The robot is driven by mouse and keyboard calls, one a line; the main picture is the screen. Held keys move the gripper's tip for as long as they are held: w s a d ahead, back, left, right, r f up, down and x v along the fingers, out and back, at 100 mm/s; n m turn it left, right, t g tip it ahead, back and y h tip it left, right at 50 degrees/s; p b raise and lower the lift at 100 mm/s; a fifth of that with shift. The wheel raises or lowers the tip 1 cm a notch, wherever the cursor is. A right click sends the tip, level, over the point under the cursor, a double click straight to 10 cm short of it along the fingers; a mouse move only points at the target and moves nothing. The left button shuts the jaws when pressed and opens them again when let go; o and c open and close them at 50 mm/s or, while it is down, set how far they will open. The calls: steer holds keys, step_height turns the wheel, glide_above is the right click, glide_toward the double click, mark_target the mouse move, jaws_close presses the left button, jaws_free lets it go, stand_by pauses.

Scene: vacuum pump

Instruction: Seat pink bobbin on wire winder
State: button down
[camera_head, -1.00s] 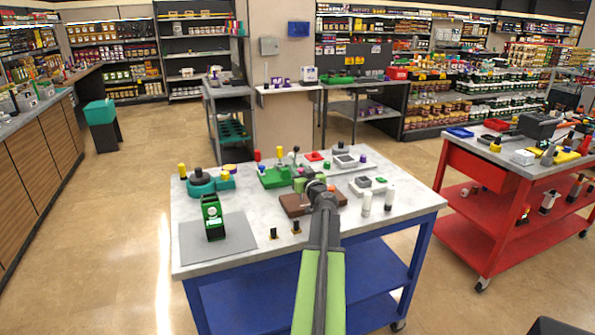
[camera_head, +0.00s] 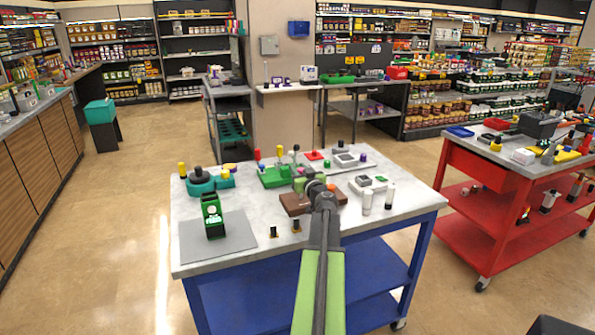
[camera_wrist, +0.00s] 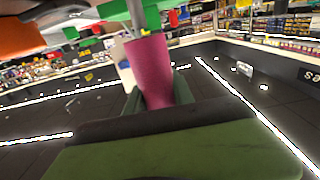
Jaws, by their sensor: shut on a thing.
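In the wrist view my gripper (camera_wrist: 152,105) is shut on the pink bobbin (camera_wrist: 150,68). A thin grey rod (camera_wrist: 136,18) and a green part (camera_wrist: 116,8) show at the bobbin's upper end in that picture. I cannot tell whether the rod is inside the bobbin. I cannot tell for sure which fixture is the wire winder.
The grey-topped table (camera_head: 335,235) carries a green fixture (camera_head: 272,178) behind my gripper, a teal one (camera_head: 200,187) at the left and white cylinders (camera_head: 367,203) at the right. A green-black device (camera_head: 212,217) stands on a grey mat (camera_head: 240,235). The front edge is mostly clear.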

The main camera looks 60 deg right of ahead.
steer(key=shift+f+b, duration=0.95)
steer(key=shift+f, duration=0.15)
steer(key=shift+f, duration=0.2)
steer(key=shift+f+b, duration=0.5)
steer(key=shift+b, duration=0.25)
steer(key=shift+f+b, duration=0.45)
stand_by(0.3)
steer(key=c, duration=1)
jaws_free()
steer(key=shift+r, duration=0.15)
step_height(320, 180, up, 9)
steer(key=p, duration=0.9)
